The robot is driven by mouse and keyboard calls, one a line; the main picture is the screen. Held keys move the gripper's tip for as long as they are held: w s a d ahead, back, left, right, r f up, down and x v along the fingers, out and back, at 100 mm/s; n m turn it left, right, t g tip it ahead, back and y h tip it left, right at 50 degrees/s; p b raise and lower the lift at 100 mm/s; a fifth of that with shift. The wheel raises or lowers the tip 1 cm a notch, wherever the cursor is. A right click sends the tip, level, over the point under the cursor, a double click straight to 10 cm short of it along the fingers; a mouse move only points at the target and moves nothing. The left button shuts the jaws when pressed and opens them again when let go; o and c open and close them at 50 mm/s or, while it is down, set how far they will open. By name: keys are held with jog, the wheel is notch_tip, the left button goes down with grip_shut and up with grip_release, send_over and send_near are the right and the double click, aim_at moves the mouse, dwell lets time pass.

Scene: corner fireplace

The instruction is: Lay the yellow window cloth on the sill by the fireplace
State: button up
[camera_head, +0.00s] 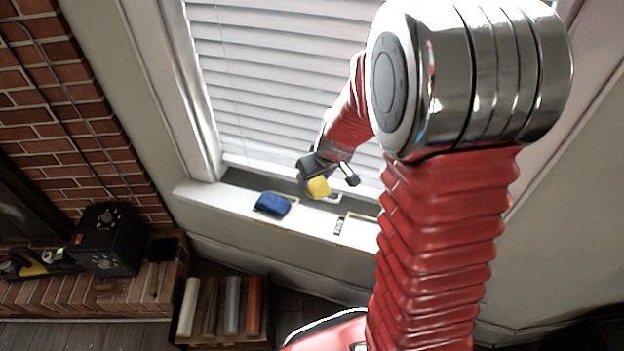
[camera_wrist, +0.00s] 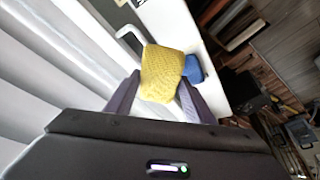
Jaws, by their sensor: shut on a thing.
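The yellow cloth (camera_head: 318,187) is between the fingers of my gripper (camera_head: 328,178), close to the window and over the white sill (camera_head: 226,200). In the wrist view the folded, textured cloth (camera_wrist: 163,75) fills the space between my two dark fingertips (camera_wrist: 157,92). My gripper is shut on it. I cannot tell whether its underside touches the sill.
A framed outline (camera_head: 357,218) with a small label is on the sill at right. White blinds (camera_head: 270,75) hang behind. A black box (camera_head: 108,240) stands on the brick hearth at left. A crate of rolls (camera_head: 222,306) is on the floor below the sill.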

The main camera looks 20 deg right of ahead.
jog(key=w+a+r+m, duration=0.1)
jog(key=w+a+r, duration=0.2)
jog(key=a, duration=0.4)
jog(key=shift+w+a+r+m+h, duration=0.15)
jog(key=shift+w+r+m+h, duration=0.2)
jog(key=shift+w, duration=0.3)
jog(key=shift+s, duration=0.1)
